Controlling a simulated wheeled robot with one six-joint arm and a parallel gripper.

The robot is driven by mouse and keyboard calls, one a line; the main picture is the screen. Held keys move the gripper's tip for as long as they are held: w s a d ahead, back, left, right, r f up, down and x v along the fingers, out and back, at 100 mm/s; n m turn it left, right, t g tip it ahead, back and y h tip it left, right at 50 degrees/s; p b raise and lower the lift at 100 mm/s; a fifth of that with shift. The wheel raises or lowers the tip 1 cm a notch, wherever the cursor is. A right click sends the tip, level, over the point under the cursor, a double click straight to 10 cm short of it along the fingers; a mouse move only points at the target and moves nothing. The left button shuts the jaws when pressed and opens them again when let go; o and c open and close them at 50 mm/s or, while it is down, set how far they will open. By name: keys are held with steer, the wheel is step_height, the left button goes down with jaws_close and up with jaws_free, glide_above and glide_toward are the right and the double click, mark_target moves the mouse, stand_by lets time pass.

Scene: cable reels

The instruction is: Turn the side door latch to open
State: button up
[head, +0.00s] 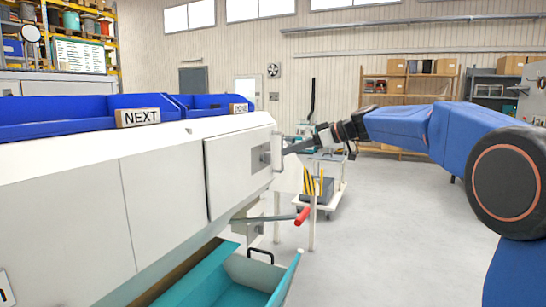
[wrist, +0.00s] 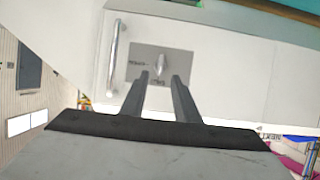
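The side door (head: 230,178) is a pale panel at the right end of the white machine and looks closed. The latch (wrist: 161,64) is a small light knob on a grey plate (wrist: 150,60) with small lettering I cannot read. In the head view my gripper (head: 286,150) reaches the door from the right.
Blue bins (head: 70,117) with NEXT and DONE labels sit on the machine top. A red-ended lever (head: 302,216) sticks out below the door. A teal bin (head: 240,285) is under it. A cart (head: 325,190) stands behind. The floor at right is clear.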

mark_target(266, 158)
steer(key=x, duration=0.8)
steer(key=shift+r, duration=0.1)
steer(key=shift+c, duration=0.3)
jaws_close()
